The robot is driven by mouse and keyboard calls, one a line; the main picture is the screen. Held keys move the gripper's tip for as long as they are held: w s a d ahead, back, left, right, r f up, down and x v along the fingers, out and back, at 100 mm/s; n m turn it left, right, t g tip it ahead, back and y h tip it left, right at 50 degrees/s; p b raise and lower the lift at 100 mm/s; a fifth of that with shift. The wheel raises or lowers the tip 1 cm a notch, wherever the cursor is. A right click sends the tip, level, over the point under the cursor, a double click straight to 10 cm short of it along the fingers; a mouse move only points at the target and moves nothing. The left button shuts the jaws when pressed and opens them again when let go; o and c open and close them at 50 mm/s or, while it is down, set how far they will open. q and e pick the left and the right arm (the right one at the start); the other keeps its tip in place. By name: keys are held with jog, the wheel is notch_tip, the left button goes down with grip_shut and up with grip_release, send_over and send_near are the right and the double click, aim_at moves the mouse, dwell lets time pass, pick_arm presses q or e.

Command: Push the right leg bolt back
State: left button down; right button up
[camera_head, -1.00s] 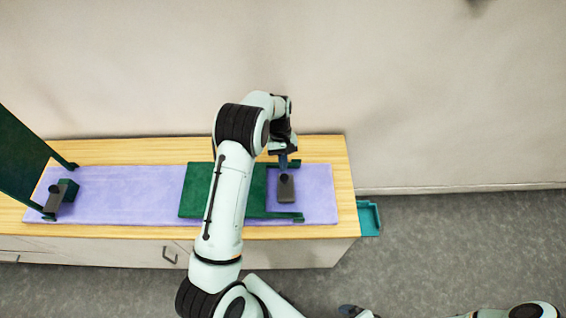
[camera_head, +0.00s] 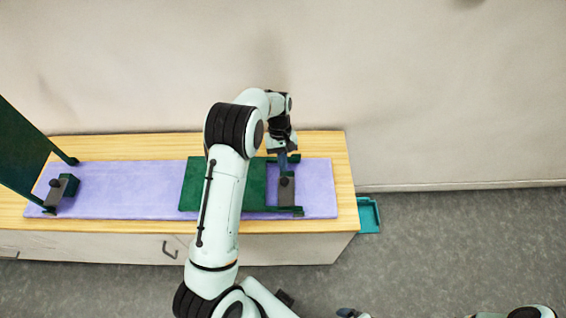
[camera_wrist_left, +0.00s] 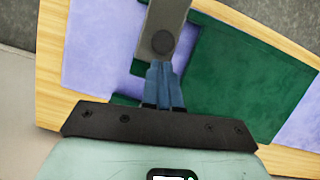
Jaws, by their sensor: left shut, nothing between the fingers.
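The right leg bolt is a grey block with a dark round knob (camera_head: 287,193). It lies at the right of the lilac mat, by the two green legs of a flat green panel (camera_head: 195,188), its near end at the near leg. It also shows in the left wrist view (camera_wrist_left: 163,25). My left gripper (camera_head: 283,165) is shut and empty at the bolt's far end. Its blue fingertips (camera_wrist_left: 164,70) are at the knob end, touching or nearly so. My left arm hides part of the panel. My right gripper is not in view.
A raised green panel (camera_head: 22,150) stands at the left, with a similar grey bolt (camera_head: 54,193) at its near leg. The wooden tabletop (camera_head: 345,190) ends just right of the mat (camera_head: 320,190). A teal tray (camera_head: 369,228) sits beyond it. A wall rises behind.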

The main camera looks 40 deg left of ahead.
pick_arm(q)
jog(key=p+v, duration=0.1)
jog(key=v, duration=1)
jog(key=shift+w+p, duration=0.2)
jog(key=shift+p, duration=0.1)
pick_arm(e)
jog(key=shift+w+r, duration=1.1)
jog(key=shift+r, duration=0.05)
pick_arm(q)
jog(key=shift+s+a+f, duration=0.1)
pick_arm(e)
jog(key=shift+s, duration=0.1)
